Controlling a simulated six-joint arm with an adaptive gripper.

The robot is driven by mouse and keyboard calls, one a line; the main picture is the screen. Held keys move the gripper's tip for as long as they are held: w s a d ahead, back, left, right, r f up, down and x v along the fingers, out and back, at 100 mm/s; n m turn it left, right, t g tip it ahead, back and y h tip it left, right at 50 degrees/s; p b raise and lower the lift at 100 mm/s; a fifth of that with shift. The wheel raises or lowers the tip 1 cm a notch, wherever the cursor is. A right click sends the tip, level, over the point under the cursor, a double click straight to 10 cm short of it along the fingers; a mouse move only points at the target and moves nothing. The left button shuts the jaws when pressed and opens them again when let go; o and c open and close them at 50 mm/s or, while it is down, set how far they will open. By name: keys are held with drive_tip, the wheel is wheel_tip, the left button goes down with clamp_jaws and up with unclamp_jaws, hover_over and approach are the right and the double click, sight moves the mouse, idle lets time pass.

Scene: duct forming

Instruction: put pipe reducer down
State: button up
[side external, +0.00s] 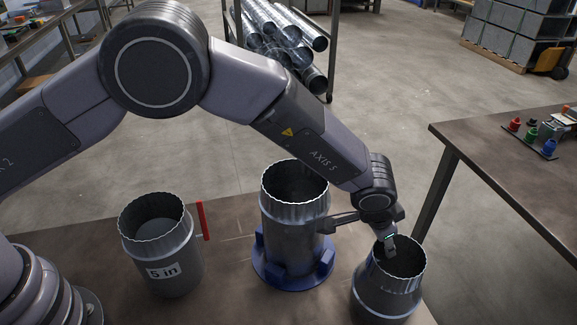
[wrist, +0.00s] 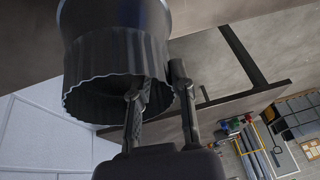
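The pipe reducer (side external: 385,293) is a grey metal piece with a wide body and a narrower crimped collar on top. It stands upright at the right end of the workbench in the side view, its bottom partly cut off by the picture edge. In the wrist view the reducer (wrist: 112,55) fills the upper left. My gripper (side external: 390,245) is at its rim. In the wrist view my gripper (wrist: 162,80) has one finger inside the collar and one outside, with a visible gap between the fingertips. Contact with the wall is hard to see.
A crimped pipe stands in a blue fixture (side external: 293,275) left of the reducer. A "5 in" duct piece (side external: 165,255) with a red handle (side external: 202,220) stands further left. Another table (side external: 510,150) is at the right. A rack of ducts (side external: 280,35) stands behind.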

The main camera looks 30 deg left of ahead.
drive_tip(key=shift+o, duration=0.4)
drive_tip(key=shift+r, duration=0.1)
drive_tip(key=shift+r, duration=0.2)
drive_tip(key=v, duration=1.2)
drive_tip(key=s+a+r+n, duration=0.1)
drive_tip(key=a+r+n, duration=0.1)
drive_tip(key=a+r, duration=0.55)
drive_tip(key=s+a+r+n+t+y, duration=0.1)
drive_tip(key=a+r, duration=0.4)
drive_tip(key=a, duration=0.6)
drive_tip(key=s+a+r+n, duration=0.2)
drive_tip(key=a+r, duration=0.4)
drive_tip(key=a, duration=0.4)
drive_tip(key=s+a+n, duration=0.2)
drive_tip(key=s+a, duration=0.5)
drive_tip(key=s, duration=0.2)
drive_tip(key=s+a+n+y, duration=0.1)
drive_tip(key=s+a, duration=0.5)
drive_tip(key=s, duration=0.4)
drive_tip(key=shift+s+a+n+t, duration=0.15)
drive_tip(key=shift+a+n+t, duration=0.15)
drive_tip(key=shift+a+n, duration=0.1)
